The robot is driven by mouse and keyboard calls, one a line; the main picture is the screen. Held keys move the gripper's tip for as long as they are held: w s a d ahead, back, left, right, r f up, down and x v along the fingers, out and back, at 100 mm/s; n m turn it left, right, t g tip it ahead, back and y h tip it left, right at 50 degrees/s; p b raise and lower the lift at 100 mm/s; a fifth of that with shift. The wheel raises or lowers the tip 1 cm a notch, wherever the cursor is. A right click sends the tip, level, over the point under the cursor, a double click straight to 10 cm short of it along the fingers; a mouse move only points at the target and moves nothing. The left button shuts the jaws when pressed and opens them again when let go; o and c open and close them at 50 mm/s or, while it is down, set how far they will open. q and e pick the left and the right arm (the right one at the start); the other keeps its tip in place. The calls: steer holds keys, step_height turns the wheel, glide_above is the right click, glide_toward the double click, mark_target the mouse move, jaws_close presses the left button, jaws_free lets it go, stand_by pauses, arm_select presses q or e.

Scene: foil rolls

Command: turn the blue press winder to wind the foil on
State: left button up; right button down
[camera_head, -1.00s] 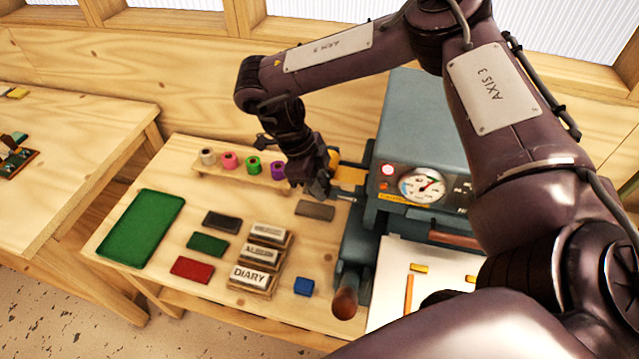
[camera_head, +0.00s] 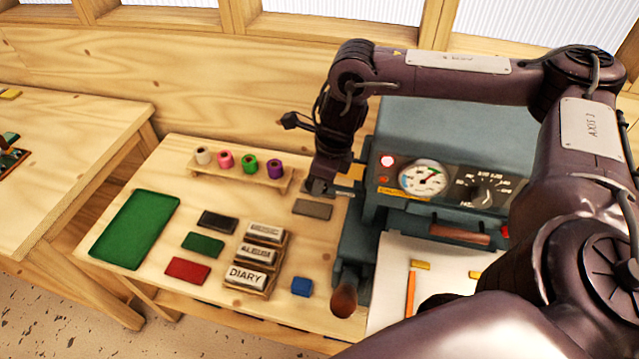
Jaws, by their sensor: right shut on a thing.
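The blue-grey press (camera_head: 450,115) stands at the right of the bench, with a round gauge and a dial on its front. My right gripper (camera_head: 320,188) is at the press's left side, pointing down, shut on the winder. The winder's grip is mostly hidden by the fingers; a short metal shaft (camera_head: 345,190) runs from there toward the press. A patch of gold foil (camera_head: 352,172) shows just behind the gripper, partly covered by it. My left gripper is not in view.
A wooden rack (camera_head: 235,177) of coloured foil rolls stands behind left. A green tray (camera_head: 135,228), several coloured blocks, labelled type holders (camera_head: 248,279) and a small blue block (camera_head: 302,287) lie on the bench. The press's wooden-ended lever (camera_head: 344,300) juts forward.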

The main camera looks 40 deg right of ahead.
stand_by(0.3)
steer(key=c, duration=1.2)
jaws_free()
steer(key=shift+c, duration=0.2)
steer(key=shift+r, duration=0.3)
steer(key=b+v, duration=0.2)
steer(key=v, duration=0.2)
steer(key=shift+d, duration=0.1)
steer(key=shift+p+v, duration=0.75)
steer(key=shift+v, duration=0.8)
steer(key=shift+s, duration=0.1)
